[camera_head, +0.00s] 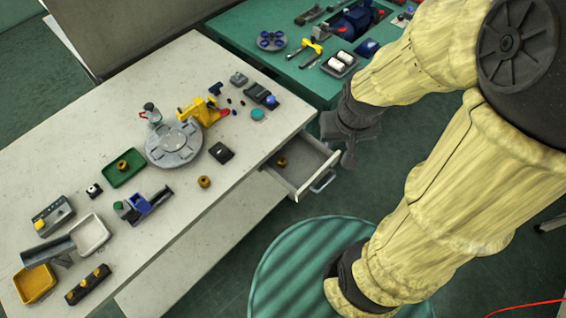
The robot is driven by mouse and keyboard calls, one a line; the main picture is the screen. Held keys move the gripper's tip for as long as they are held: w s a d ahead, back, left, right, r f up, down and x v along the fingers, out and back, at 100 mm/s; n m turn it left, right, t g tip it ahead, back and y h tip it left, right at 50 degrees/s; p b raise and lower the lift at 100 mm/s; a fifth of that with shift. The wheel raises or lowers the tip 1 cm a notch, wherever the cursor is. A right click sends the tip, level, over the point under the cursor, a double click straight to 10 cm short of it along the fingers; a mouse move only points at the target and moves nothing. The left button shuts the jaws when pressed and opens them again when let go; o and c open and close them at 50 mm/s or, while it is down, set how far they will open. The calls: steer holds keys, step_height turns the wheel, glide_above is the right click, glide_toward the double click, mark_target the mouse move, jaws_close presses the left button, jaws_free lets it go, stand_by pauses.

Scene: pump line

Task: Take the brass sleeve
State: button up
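Several small brass-coloured ring-shaped parts are in view, and I cannot tell them apart by kind. One brass part (204,181) stands on the bare worktop near its front edge. Another brass part (123,165) is in the green tray (110,178). A third brass part (282,162) lies inside the open drawer (318,164). My gripper (346,150) is dark and hangs just right of the open drawer, apart from all the brass parts. Its finger gap does not show clearly.
A round grey fixture (174,144) and yellow clamp (202,110) stand mid-table. A black block (221,152) is near the front edge. A yellow tray (36,284) and white tray (90,235) are at left. The drawer juts out. A green bench (240,26) stands behind.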

stand_by(0.4)
steer(key=o, duration=0.5)
steer(key=c, duration=0.4)
steer(key=shift+a, duration=0.1)
